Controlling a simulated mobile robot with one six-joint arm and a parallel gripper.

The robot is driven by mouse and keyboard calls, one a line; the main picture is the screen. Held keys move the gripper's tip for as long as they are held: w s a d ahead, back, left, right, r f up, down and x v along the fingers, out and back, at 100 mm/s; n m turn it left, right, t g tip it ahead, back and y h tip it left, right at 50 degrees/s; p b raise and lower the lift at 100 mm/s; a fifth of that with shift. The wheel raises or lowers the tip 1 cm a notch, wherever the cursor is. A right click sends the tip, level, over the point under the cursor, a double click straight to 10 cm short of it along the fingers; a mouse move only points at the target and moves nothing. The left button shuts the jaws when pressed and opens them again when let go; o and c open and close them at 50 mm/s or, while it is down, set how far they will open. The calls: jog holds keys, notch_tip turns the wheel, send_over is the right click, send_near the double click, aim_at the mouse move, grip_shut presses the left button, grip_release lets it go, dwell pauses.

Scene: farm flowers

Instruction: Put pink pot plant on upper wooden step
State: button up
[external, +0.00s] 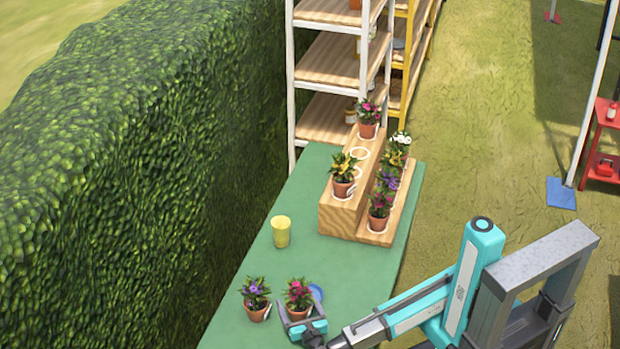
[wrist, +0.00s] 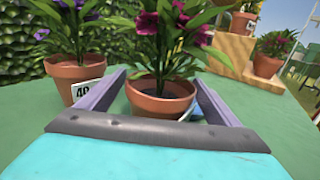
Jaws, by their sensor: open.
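The pink pot plant (external: 298,296) stands on the green table near its front, in a terracotta pot. In the wrist view the pink pot plant (wrist: 160,100) is upright between the two fingers of my gripper (wrist: 160,98). My gripper (external: 301,322) is open around the pot, low over the table. I cannot tell whether a finger touches the pot. The upper wooden step (external: 346,210) is at the back of the table.
A purple-flowered pot (external: 256,298) stands close left of my gripper. A blue round item (external: 316,292) lies just right of the pink plant. A yellow cup (external: 281,231) stands farther back. Several pots fill the lower wooden step (external: 377,238). A hedge (external: 130,150) borders the left.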

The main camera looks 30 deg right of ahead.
aim_at(294, 296)
jog(key=s, duration=0.3)
jog(key=s+a, duration=0.1)
jog(key=s, duration=0.6)
jog(key=shift+s+a+b, duration=0.3)
jog(key=shift+s+a, duration=0.05)
jog(key=shift+s, duration=0.05)
jog(key=shift+o, duration=0.4)
jog(key=shift+w+a+f+b, duration=0.1)
jog(key=shift+f+b, duration=0.15)
jog(key=shift+b, duration=2.05)
jog(key=b, duration=0.3)
jog(key=shift+w+r, duration=0.1)
jog(key=shift+r, duration=0.15)
jog(key=shift+r+b, duration=0.35)
jog(key=shift+w, duration=0.1)
jog(key=shift+w+d+b, duration=0.1)
jog(key=shift+w+d, duration=0.15)
jog(key=shift+w, duration=1.15)
jog(key=shift+w+d+b, duration=0.15)
jog(key=shift+w+d, duration=0.05)
jog(key=shift+w, duration=1.15)
jog(key=shift+w+d+b, duration=0.1)
jog(key=shift+w+d, duration=0.15)
jog(key=shift+w, duration=1.15)
jog(key=shift+w+d+b, duration=0.15)
jog(key=shift+w+d, duration=0.1)
jog(key=shift+w, duration=1.05)
jog(key=shift+w+d+b, duration=0.15)
jog(key=shift+w+d, duration=0.1)
jog(key=shift+w, duration=1)
